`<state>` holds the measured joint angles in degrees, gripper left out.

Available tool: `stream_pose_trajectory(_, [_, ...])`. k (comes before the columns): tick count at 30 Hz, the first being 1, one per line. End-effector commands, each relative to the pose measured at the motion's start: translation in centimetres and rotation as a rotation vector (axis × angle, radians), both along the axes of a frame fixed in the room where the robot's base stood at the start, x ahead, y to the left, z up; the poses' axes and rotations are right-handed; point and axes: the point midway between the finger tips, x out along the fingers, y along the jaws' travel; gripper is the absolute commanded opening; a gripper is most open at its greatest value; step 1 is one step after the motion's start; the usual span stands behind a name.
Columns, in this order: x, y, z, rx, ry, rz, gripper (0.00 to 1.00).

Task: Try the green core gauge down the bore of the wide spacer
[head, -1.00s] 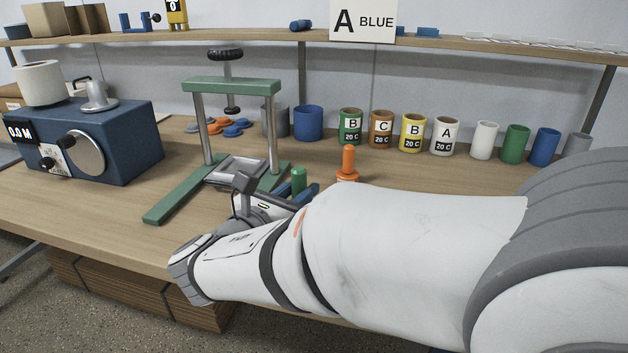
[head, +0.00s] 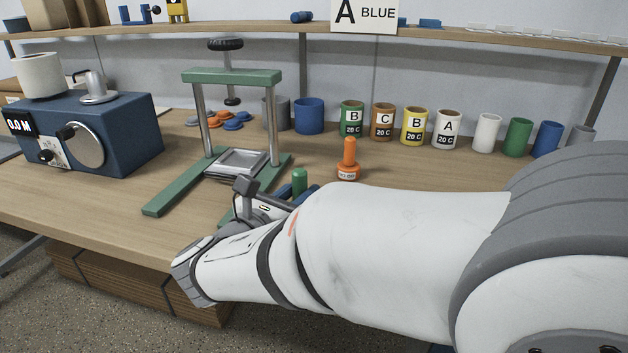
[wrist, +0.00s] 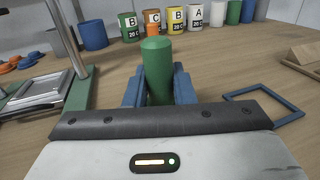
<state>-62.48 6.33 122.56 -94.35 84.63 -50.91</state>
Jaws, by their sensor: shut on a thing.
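The green core gauge (head: 300,181) stands upright in my gripper (head: 304,192). In the wrist view the green gauge (wrist: 157,60) is between the blue fingers of my gripper (wrist: 158,88), which are shut on it. My arm hides its lower part in the head view. No part is marked as the wide spacer. A wide blue cylinder (head: 309,117) and a grey cylinder (head: 277,114) stand at the back of the bench, beyond the press; I cannot tell whether either is the spacer.
A green press (head: 231,77) stands left of my gripper. An orange gauge (head: 348,160) stands behind it. Labelled cups (head: 413,127) and plain cups (head: 517,137) line the back. A blue square frame (wrist: 265,104) lies right in the wrist view. A blue machine (head: 85,130) is far left.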

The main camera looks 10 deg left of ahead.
Motion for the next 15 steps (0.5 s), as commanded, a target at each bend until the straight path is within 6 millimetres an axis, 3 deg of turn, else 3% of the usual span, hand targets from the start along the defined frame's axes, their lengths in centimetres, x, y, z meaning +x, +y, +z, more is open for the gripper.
stream_pose_trajectory(15, [0.0, -0.1, -1.4, 0.000, 0.000, -0.001, 0.00])
